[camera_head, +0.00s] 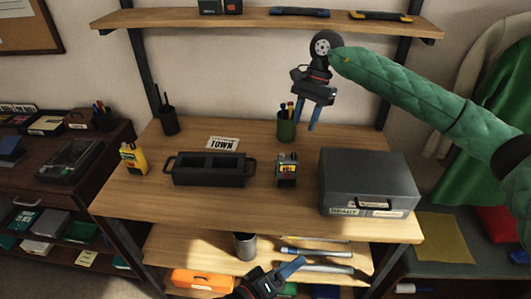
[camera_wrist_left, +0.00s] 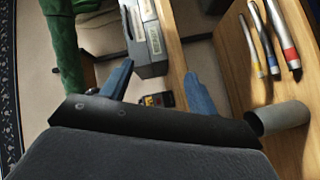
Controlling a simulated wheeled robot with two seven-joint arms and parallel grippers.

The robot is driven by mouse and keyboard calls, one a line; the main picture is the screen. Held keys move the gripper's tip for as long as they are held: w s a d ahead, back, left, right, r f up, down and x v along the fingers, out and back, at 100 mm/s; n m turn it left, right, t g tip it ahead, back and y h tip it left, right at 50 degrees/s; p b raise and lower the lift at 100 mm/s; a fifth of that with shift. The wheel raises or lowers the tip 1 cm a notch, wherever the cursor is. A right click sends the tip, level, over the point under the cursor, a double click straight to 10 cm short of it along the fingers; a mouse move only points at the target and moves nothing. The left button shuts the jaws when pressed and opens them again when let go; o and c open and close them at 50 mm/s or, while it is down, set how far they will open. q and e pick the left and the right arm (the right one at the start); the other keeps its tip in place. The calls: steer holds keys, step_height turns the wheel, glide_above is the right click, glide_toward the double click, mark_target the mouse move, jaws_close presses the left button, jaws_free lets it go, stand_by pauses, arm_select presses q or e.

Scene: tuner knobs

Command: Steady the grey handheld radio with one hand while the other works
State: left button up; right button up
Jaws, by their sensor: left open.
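The grey handheld radio (camera_head: 286,170), with a pale label on its face, stands upright on the workbench between the black two-bay holder (camera_head: 209,181) and the grey case. My left gripper (camera_head: 290,268) is low in front of the bench, apart from the radio. In the left wrist view its blue fingers (camera_wrist_left: 158,70) are spread and empty.
A yellow handheld radio (camera_head: 133,157) stands at the bench's left. The grey case (camera_head: 368,180) labelled READY takes the right. A green pen cup (camera_head: 286,128) stands behind the grey radio. The lower shelf holds a grey cup (camera_head: 245,245) and several tools. The front strip is clear.

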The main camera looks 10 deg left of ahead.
arm_select(q)
steer(key=w+r+m+g+h, duration=0.1)
steer(key=w+r+m+h, duration=0.45)
steer(key=r+m, duration=0.2)
steer(key=w+r+m+g+h, duration=0.1)
steer(key=w+r+m+h, duration=0.5)
steer(key=r, duration=0.3)
steer(key=m+g+y, duration=1.2)
steer(key=m+y, duration=0.2)
steer(key=y, duration=0.1)
glide_toward(286, 169)
steer(key=s+a+f, duration=0.2)
steer(key=s, duration=0.1)
steer(key=shift+w+d+f+n+t+y, duration=0.5)
steer(key=shift+d+f+n, duration=0.4)
steer(key=shift+f, duration=0.35)
steer(key=shift+w+d+f+n+t+y, duration=0.35)
steer(key=shift+w+d+f+n+y, duration=0.3)
steer(key=shift+f+n, duration=0.6)
steer(key=shift+w+d+f+n+t+y, duration=0.3)
steer(key=shift+d+f+n+t+y, duration=0.2)
steer(key=shift+d+f+n, duration=0.6)
steer(key=shift+a+f, duration=0.2)
